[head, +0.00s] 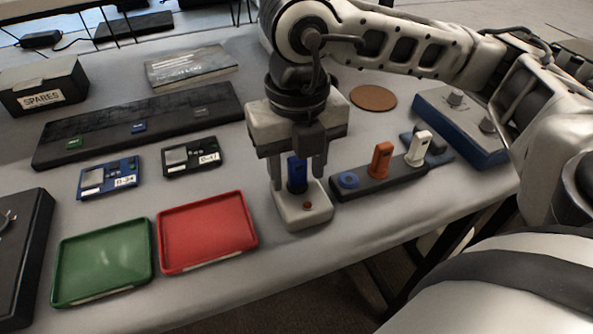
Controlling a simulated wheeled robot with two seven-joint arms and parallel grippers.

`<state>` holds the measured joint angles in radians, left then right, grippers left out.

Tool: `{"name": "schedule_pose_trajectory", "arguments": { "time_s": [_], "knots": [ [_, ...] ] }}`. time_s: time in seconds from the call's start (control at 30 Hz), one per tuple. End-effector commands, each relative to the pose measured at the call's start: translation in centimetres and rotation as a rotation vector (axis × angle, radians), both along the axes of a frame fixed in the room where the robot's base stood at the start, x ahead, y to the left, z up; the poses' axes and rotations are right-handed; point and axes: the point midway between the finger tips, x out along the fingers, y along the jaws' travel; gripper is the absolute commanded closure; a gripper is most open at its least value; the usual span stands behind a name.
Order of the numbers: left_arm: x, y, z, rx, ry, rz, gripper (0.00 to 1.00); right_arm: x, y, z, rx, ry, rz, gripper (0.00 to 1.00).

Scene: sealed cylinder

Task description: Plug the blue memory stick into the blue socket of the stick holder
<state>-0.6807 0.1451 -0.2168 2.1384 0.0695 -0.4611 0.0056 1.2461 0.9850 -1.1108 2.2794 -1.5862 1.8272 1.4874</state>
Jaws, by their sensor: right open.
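The blue memory stick (296,174) stands upright in a pale block (304,219) that has a small reddish-brown spot on top. My right gripper (298,178) points down over it, open, with one finger on each side of the stick. The gripper body hides the space just above the stick. The dark stick holder (396,183) is just right of the block. Its blue socket (348,180), a ring with nothing in it, is at the left end. An orange stick (381,159) and a white stick (418,148) stand upright in the holder. My left gripper is not in view.
A red tray (207,232) and a green tray (104,262) lie left of the block. Behind are two small boards, a long dark rack (98,128), a SPARES box (41,88) and a book. A blue-sided box (462,125) stands right of the holder. The table's front edge is close.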

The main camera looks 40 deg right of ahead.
Motion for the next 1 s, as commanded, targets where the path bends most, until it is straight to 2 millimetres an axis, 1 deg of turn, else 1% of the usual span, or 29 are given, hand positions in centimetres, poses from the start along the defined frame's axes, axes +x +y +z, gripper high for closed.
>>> {"name": "schedule_pose_trajectory", "arguments": {
  "time_s": [0.33,0.6,1.0],
  "knots": [
    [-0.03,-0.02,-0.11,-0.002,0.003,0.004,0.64,0.0,0.01,0.01,0.0,0.0,0.0,0.55],
    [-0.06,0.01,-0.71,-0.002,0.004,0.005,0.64,0.01,0.02,-0.09,0.0,-0.001,0.0,0.55],
    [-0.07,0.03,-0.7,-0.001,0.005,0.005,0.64,0.0,0.01,0.02,0.0,0.0,0.0,0.55]
  ]
}}
